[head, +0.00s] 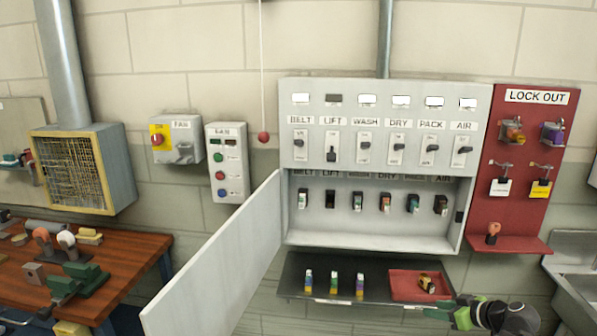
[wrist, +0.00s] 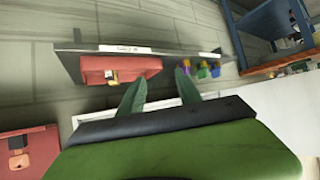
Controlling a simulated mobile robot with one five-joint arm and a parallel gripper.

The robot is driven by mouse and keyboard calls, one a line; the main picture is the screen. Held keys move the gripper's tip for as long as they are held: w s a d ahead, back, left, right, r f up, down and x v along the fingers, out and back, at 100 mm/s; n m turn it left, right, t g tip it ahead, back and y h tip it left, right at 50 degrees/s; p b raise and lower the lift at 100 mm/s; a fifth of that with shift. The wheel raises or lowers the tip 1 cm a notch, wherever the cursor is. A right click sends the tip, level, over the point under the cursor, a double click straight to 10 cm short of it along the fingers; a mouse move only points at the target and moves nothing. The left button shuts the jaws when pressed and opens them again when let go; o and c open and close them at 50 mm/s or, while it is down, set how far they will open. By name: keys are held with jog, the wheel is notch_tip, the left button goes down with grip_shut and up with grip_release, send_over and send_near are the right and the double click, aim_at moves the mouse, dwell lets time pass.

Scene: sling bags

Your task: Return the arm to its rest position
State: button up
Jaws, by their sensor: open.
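My gripper (head: 447,312) shows at the bottom right of the head view, green, just right of the front shelf. In the wrist view its two dark green fingers (wrist: 160,90) are spread apart with nothing between them. It is open and empty. Part of my arm is cut off by the lower edge of the head view.
The shelf (head: 335,288) bears several coloured fuse-like pieces and a red tray (head: 400,284) with a yellow-black item. The open cabinet (head: 370,235) has its white door (head: 215,268) swung left. A red lockout board (head: 515,205) hangs right. A wooden workbench (head: 130,265) stands left.

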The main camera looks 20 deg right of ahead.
jog(key=w+a+f+n+g+y, duration=0.15)
jog(key=w+a, duration=0.25)
jog(key=a, duration=0.5)
jog(key=w+a+f+n+g+y, duration=0.1)
jog(key=w+a+n+g, duration=0.15)
jog(key=a, duration=0.75)
jog(key=w+a+f+n+g+y, duration=0.15)
jog(key=w+a, duration=0.25)
jog(key=a, duration=0.5)
jog(key=s+a+f+m+g+h, duration=0.1)
jog(key=s+a+f+g+h, duration=0.1)
jog(key=a, duration=0.6)
jog(key=s+a+f+g+h, duration=0.2)
jog(key=a+f, duration=0.1)
jog(key=a, duration=0.6)
jog(key=s+d+m+g+h, duration=0.1)
jog(key=s+d+m+h, duration=0.1)
jog(key=d+m, duration=0.4)
jog(key=shift+s+f+h+p, duration=0.2)
jog(key=shift+f+h+p, duration=0.05)
jog(key=shift+h+p, duration=0.15)
jog(key=shift+a+m, duration=0.4)
jog(key=shift+m, duration=0.25)
jog(key=shift+c, duration=0.5)
jog(key=shift+d, duration=0.1)
